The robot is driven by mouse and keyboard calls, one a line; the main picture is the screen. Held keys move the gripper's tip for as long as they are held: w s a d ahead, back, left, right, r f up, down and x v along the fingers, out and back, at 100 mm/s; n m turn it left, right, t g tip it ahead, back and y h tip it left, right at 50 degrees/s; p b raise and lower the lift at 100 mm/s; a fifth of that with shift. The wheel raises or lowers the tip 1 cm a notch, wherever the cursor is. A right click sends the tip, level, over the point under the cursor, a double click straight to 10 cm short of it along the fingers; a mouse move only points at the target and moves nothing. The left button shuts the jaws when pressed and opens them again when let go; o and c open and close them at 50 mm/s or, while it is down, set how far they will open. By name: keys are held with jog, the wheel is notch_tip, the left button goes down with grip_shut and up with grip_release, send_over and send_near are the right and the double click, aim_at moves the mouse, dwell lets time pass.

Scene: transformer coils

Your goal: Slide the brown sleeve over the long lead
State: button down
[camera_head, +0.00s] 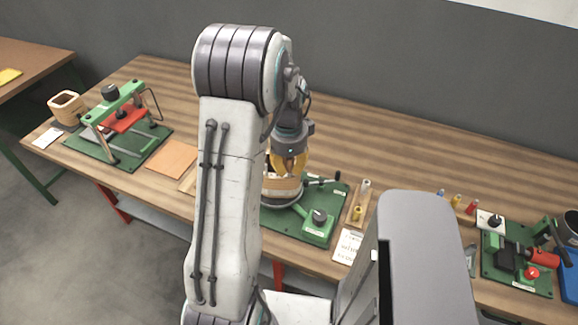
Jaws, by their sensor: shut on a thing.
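My gripper (291,160) is partly hidden behind my arm link, pointing down just above the coil. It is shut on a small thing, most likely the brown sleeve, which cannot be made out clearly. The tan coil (283,191) stands on a green winding stand (315,225), its left part hidden by my arm. The long lead cannot be made out, so I cannot tell how the sleeve lies to it.
A wooden rack (357,204) with small pegs stands right of the green stand. A green press (118,125) is at the left, with a flat orange-brown sheet (172,159) beside it. Another green fixture (515,262) is at the right. The back of the table (400,150) is clear.

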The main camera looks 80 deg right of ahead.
jog(key=shift+f+b, duration=0.6)
dwell(0.5)
jog(key=c, duration=0.6)
grip_release()
jog(key=shift+c, duration=0.2)
jog(key=shift+r, duration=0.1)
jog(key=shift+r+p, duration=3)
jog(key=shift+r, duration=0.95)
